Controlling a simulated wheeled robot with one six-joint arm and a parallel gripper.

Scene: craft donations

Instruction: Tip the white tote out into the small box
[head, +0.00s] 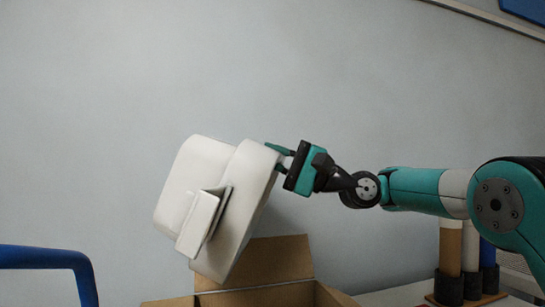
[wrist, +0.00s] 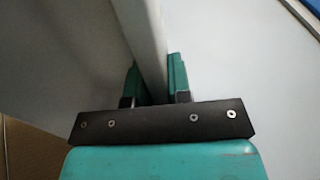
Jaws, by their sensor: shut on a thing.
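The white tote (head: 245,200) is tilted steeply in the air, above and slightly left of the small cardboard box (head: 270,262). A squared white part (head: 200,222) juts from its face. My gripper (head: 282,158) is shut on the tote's upper right edge. In the wrist view, the fingers (wrist: 152,85) clamp a thin white wall of the tote (wrist: 148,40). The box stands below with a raised flap at the back. The inside of the tote and most of the box's inside are hidden, so I cannot tell what they hold.
A blue tubular rail (head: 50,260) stands at the lower left. Several upright rolls or tubes (head: 465,260) stand in a dark-based rack at the lower right, behind my arm. A plain grey wall fills the back.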

